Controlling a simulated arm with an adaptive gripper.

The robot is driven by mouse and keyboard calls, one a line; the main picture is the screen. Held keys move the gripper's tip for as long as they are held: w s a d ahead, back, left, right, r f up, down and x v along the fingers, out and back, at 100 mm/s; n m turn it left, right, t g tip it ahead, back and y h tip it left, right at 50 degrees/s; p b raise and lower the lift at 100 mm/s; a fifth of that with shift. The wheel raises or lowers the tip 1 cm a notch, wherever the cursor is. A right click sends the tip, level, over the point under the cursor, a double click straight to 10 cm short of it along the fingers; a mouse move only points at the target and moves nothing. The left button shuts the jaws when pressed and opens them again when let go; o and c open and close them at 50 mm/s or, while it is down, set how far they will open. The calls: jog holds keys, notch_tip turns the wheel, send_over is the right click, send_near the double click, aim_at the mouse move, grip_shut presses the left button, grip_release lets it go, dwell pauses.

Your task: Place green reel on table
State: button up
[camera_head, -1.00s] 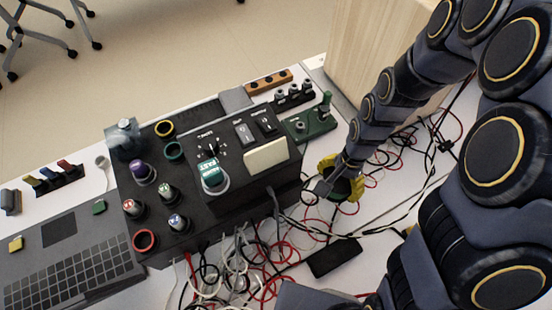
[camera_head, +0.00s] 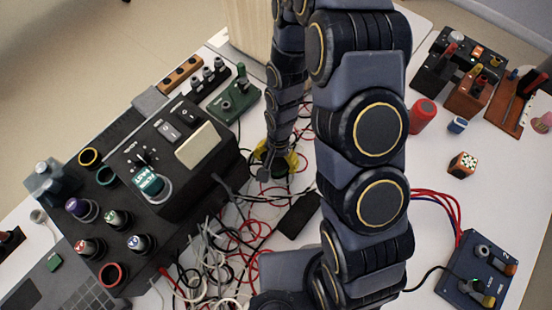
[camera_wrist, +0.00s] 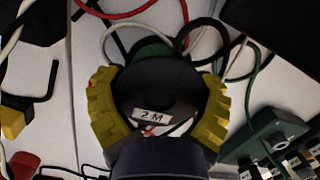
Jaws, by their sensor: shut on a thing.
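My gripper (camera_wrist: 158,112) has yellow padded fingers, closed on both sides of a dark round reel (camera_wrist: 155,88) with a white "2 M" label. A green part (camera_wrist: 152,52) shows at the reel's far edge, so I take it for the green reel. In the head view, my gripper (camera_head: 279,163) is low over the white table (camera_head: 480,190), among the cables right of the black control box. The reel's dark green top (camera_head: 279,173) shows between the fingers there. I cannot tell whether the reel touches the table.
Tangled red, black and white cables (camera_head: 225,250) lie around the gripper. The black control box (camera_head: 185,155) stands left, a green device (camera_head: 236,100) behind it. A black flat block (camera_head: 299,214) lies in front.

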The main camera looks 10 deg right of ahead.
jog(key=o, duration=1.1)
jog(key=shift+f, duration=0.1)
jog(key=shift+c, duration=0.2)
jog(key=r, duration=0.7)
jog(key=w+r, duration=0.1)
jog(key=r, duration=0.3)
jog(key=shift+w+d+r, duration=0.1)
jog(key=shift+d+r, duration=0.1)
jog(key=shift+d, duration=0.15)
jog(key=s+d+r+n, duration=0.3)
jog(key=s+r, duration=0.5)
jog(key=r, duration=0.1)
jog(key=s+d+r+n, duration=0.3)
jog(key=s+r, duration=0.5)
jog(key=s, duration=0.1)
jog(key=shift+s+r+g+h, duration=0.25)
jog(key=shift+r+g+h, duration=0.05)
jog(key=shift+r+h, duration=0.1)
